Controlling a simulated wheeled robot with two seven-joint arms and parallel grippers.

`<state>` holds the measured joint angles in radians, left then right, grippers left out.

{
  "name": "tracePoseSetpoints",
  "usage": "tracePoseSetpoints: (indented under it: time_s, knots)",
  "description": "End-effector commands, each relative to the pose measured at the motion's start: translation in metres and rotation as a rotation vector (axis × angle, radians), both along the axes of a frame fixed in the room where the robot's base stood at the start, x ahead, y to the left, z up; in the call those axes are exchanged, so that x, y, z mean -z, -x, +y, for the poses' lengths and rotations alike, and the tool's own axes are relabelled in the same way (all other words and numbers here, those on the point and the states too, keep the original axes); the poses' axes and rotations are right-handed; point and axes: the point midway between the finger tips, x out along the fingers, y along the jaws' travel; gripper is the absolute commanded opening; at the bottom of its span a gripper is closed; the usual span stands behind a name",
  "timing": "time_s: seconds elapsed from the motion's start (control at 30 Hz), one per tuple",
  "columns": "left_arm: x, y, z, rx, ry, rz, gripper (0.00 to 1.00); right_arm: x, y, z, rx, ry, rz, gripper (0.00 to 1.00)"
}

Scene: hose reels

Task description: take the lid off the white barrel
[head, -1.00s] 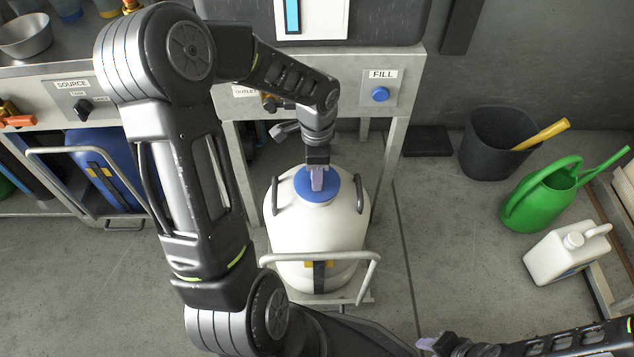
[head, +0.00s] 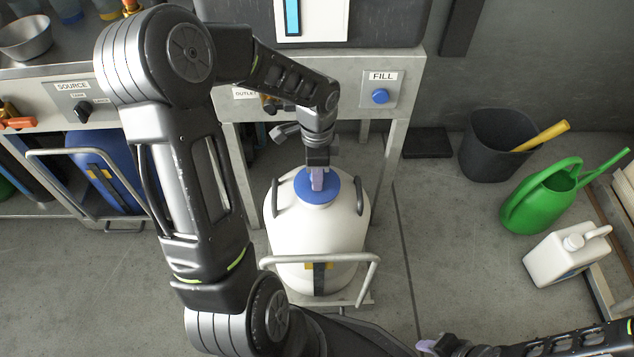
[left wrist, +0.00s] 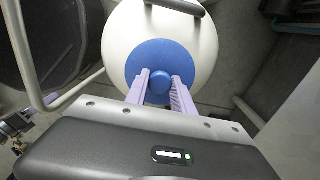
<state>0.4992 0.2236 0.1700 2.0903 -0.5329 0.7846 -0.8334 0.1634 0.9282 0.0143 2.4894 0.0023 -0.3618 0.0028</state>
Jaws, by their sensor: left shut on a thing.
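The white barrel (head: 318,237) stands upright on a low wheeled carrier with a grey handle, in the middle of the head view. Its blue lid (head: 331,195) sits on the top opening. My left gripper (head: 317,182) reaches down to the lid from above. In the left wrist view, its two pale purple fingers (left wrist: 160,88) are on either side of the round knob at the centre of the blue lid (left wrist: 160,55), shut on it. My right gripper (head: 428,345) shows only in part at the bottom edge of the head view; its jaws are unclear.
A steel stand with a FILL button (head: 380,96) is behind the barrel. A blue barrel (head: 108,172) is under the bench at left. A dark bin (head: 490,150), a green watering can (head: 540,200) and a white jug (head: 563,255) are at right. Floor between is clear.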

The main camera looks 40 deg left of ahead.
Motion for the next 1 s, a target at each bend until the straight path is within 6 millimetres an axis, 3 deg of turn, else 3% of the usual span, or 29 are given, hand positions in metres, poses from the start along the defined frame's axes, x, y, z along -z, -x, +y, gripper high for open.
tracePoseSetpoints:
  time_s: [0.37,0.57,0.8,1.0]
  knots:
    - [-0.005,0.0,0.0,0.0,-0.001,-0.002,0.0,-0.003,0.0,0.0,0.0,0.0,0.001,0.36]
    - [-0.034,-0.001,0.0,0.0,-0.002,-0.004,0.0,-0.015,0.003,0.003,-0.007,-0.005,0.005,0.36]
    - [-0.081,-0.001,0.0,0.001,-0.001,-0.003,0.0,-0.031,0.008,0.007,-0.017,-0.011,0.012,0.36]
    - [-0.1,0.0,0.0,0.0,-0.001,-0.001,0.0,-0.036,0.009,0.009,-0.022,-0.013,0.015,0.36]
